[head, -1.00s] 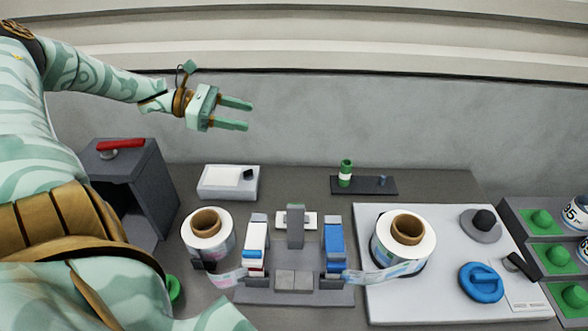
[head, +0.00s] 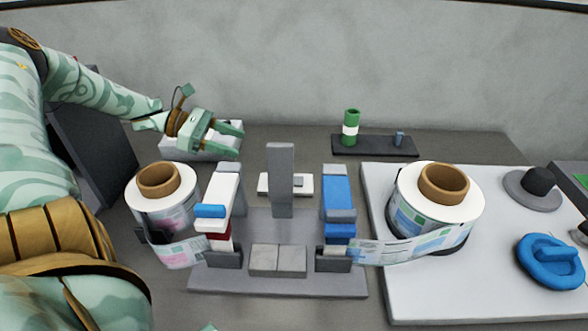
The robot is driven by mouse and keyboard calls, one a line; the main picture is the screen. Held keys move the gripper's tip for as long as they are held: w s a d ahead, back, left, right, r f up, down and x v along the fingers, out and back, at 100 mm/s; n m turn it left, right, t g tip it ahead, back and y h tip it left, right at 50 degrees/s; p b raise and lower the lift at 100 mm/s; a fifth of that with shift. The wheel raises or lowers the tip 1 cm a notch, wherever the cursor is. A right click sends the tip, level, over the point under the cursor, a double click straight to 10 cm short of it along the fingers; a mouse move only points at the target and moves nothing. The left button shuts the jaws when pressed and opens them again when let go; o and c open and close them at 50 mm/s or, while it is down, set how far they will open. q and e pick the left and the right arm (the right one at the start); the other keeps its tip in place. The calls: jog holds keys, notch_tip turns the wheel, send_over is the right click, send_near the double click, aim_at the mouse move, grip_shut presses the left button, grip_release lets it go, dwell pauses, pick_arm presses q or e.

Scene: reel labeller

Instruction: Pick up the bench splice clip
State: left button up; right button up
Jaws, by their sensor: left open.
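I cannot tell for sure which piece is the bench splice clip. A small blue-grey piece (head: 399,139) stands on a dark tray (head: 372,148) at the back, beside a green and white cylinder (head: 351,128). Another small grey piece (head: 299,181) sits on a white pad (head: 271,184) behind the upright post. The grey splice bench (head: 340,284) stands in the middle, with a white arm (head: 222,187) and a blue arm (head: 338,192). My left gripper (head: 240,141) is open and empty, above the back left of the table, apart from these things. My right gripper is not in view.
A grey post (head: 280,175) rises from the bench. A white box (head: 200,152) is partly behind my gripper.

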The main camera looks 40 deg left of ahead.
pick_arm(q)
notch_tip(320, 180, down, 4)
jog(key=b, duration=0.6)
send_near(295, 180)
jog(key=w+d, duration=0.2)
jog(key=d, duration=0.1)
jog(key=shift+w+r, duration=0.25)
jog(key=shift+r, duration=0.1)
jog(key=shift+w+d, duration=0.2)
jog(key=shift+d, duration=0.05)
jog(key=b+x, duration=0.1)
jog(key=x, duration=0.1)
jog(key=f+b+x, duration=0.1)
jog(key=x, duration=0.1)
jog(key=shift+w+b, duration=0.1)
jog(key=shift+b, duration=0.3)
jog(key=shift+w+d+f, duration=0.1)
jog(key=shift+w+d, duration=0.15)
jog(key=shift+d, duration=0.1)
jog(key=shift+r, duration=0.25)
jog(key=shift+c, duration=0.3)
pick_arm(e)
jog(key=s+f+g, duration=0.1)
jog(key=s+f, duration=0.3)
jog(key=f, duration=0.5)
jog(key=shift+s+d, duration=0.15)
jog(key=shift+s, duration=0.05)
